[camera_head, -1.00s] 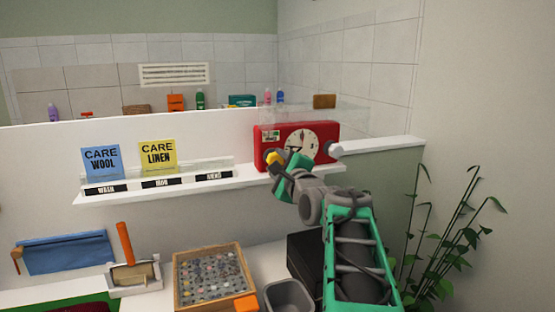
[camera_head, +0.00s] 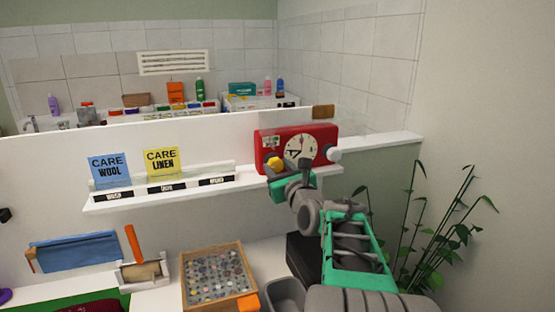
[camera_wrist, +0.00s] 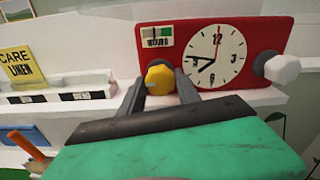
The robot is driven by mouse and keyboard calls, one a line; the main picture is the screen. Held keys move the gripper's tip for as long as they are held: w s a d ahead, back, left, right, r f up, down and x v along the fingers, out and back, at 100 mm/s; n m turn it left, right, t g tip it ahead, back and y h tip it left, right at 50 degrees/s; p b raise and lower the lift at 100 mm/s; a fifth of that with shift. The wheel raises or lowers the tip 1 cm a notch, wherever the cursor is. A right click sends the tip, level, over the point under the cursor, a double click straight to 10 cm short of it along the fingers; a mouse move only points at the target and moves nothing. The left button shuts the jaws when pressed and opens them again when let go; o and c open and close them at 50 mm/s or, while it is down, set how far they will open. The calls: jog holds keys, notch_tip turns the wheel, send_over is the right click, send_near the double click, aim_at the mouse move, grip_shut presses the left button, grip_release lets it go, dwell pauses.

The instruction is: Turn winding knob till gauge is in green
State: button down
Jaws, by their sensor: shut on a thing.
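The red clock box (camera_head: 322,136) stands on the white shelf; it also shows in the wrist view (camera_wrist: 262,75). On its front are a white dial (camera_wrist: 217,58) and, at upper left, a small gauge (camera_wrist: 158,35) with a green part, labelled "WOUND". The gauge needle is too small to read surely. The yellow winding knob (camera_wrist: 160,77) sits below the gauge. My gripper (camera_wrist: 166,82) is shut on this knob, a finger on each side. In the head view my gripper (camera_head: 288,172) hides part of the knob. A white knob (camera_wrist: 282,68) is on the box's right end.
A blue "CARE WOOL" card (camera_head: 110,170) and a yellow "CARE LINEN" card (camera_head: 161,160) stand on the shelf to the left. Below are a wooden tray of buttons (camera_head: 245,268) and a grey bin (camera_head: 284,294). A plant (camera_head: 455,235) stands at right.

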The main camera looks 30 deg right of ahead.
jog(key=m+p, duration=0.2)
jog(key=p, duration=0.1)
jog(key=m+p, duration=0.1)
jog(key=p, duration=0.2)
jog(key=shift+r+m+p, duration=0.3)
jog(key=shift+r+m, duration=0.1)
jog(key=shift+f+m+p, duration=0.25)
jog(key=shift+m+p, duration=0.25)
jog(key=shift+p, duration=0.65)
jog(key=shift+f, duration=0.15)
jog(key=c, duration=0.9)
grip_release()
jog(key=shift+o, duration=0.2)
jog(key=shift+s, duration=0.1)
jog(key=shift+s, duration=0.4)
jog(key=b+v, duration=0.1)
jog(key=v, duration=0.6)
